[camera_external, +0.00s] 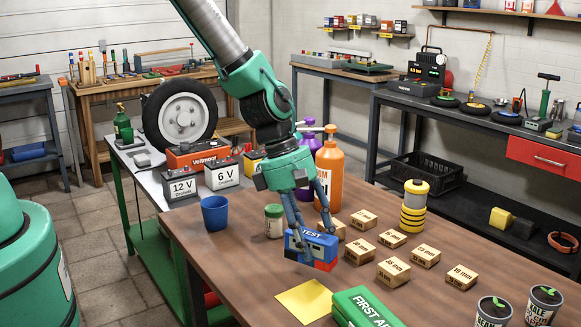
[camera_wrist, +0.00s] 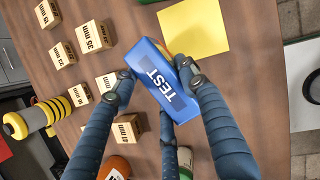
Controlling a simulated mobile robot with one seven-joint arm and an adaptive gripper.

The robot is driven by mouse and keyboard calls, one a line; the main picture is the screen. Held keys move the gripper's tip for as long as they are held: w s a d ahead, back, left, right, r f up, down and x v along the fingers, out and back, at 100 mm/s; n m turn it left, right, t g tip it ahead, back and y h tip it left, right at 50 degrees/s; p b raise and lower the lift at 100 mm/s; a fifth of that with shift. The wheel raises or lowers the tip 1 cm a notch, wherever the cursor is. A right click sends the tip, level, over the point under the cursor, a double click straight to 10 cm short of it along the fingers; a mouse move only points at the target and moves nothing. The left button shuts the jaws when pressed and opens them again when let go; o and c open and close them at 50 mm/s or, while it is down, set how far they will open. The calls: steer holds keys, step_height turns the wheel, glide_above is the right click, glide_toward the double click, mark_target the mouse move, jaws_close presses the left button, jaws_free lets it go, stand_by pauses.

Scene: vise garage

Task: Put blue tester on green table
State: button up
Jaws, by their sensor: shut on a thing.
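The blue tester (camera_external: 318,243), a small box marked TEST, is between the fingers of my gripper (camera_external: 311,238), above the brown table. A red part shows at its lower edge. In the wrist view the tester (camera_wrist: 165,88) lies tilted between my gripper's fingertips (camera_wrist: 158,75), which close on its two sides. I cannot tell whether it touches the tabletop. The green table (camera_external: 150,229), with green legs and a pale grey top, stands behind and left of the brown table. Its top bears batteries, a red charger and a wheel.

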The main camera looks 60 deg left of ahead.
steer(key=s+a, duration=0.1)
steer(key=s, duration=0.1)
steer(key=s+a, duration=0.1)
steer(key=s, duration=0.1)
steer(key=s+a, duration=0.1)
steer(key=s, duration=0.2)
steer(key=shift+a+r+p, duration=0.2)
steer(key=shift+r+p, duration=0.1)
steer(key=shift+r, duration=0.1)
stand_by(0.6)
steer(key=w+a+r+m+g+p, duration=0.15)
steer(key=w+r+m, duration=0.25)
steer(key=w, duration=0.4)
steer(key=w+r+m+g+b, duration=0.1)
steer(key=w+r+m+g, duration=0.1)
steer(key=w+r+m, duration=0.4)
steer(key=w+a+r+m+g+p, duration=0.1)
steer(key=w+r+m, duration=0.15)
steer(key=w, duration=0.65)
steer(key=w+a+r+m+g+y, duration=0.1)
steer(key=w+a+r+m+y, duration=0.1)
steer(key=w+a+r+m, duration=0.4)
steer(key=w+a+r+m+g+y, duration=0.15)
steer(key=w+a, duration=0.25)
steer(key=a, duration=0.4)
steer(key=a+m+t+b, duration=0.1)
steer(key=a+m, duration=0.1)
steer(key=a, duration=0.8)
steer(key=shift+w+a, duration=0.15)
steer(key=shift+w, duration=0.2)
